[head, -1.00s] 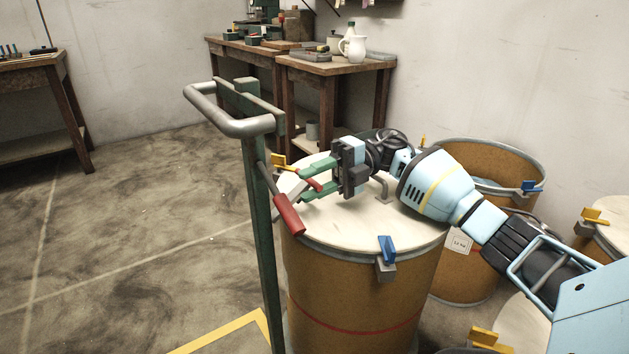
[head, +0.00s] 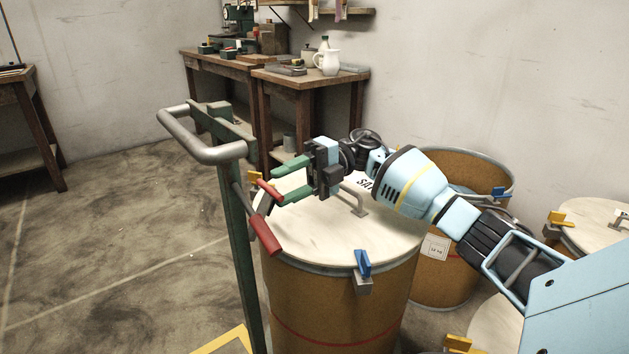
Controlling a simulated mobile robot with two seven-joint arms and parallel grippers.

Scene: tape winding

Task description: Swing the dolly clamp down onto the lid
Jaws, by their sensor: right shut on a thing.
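The dolly (head: 238,240) is a green post with a grey tube handle, standing against the left of a brown drum (head: 335,300). The drum has a pale round lid (head: 330,232) with a grey handle. The dolly clamp is at the post, by the lid's left edge; it has a red piece (head: 268,190) and a dark bar with a red grip (head: 264,235) pointing down and right. My right gripper (head: 275,182) has green fingers shut on the upper red piece, above the lid. Whether the clamp touches the lid is hidden. My left gripper is out of view.
A blue-levered latch (head: 363,264) sits on the drum's front rim. Other drums stand behind (head: 445,265) and at the right (head: 582,222). Workbenches (head: 300,85) line the back wall. The floor at left is clear.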

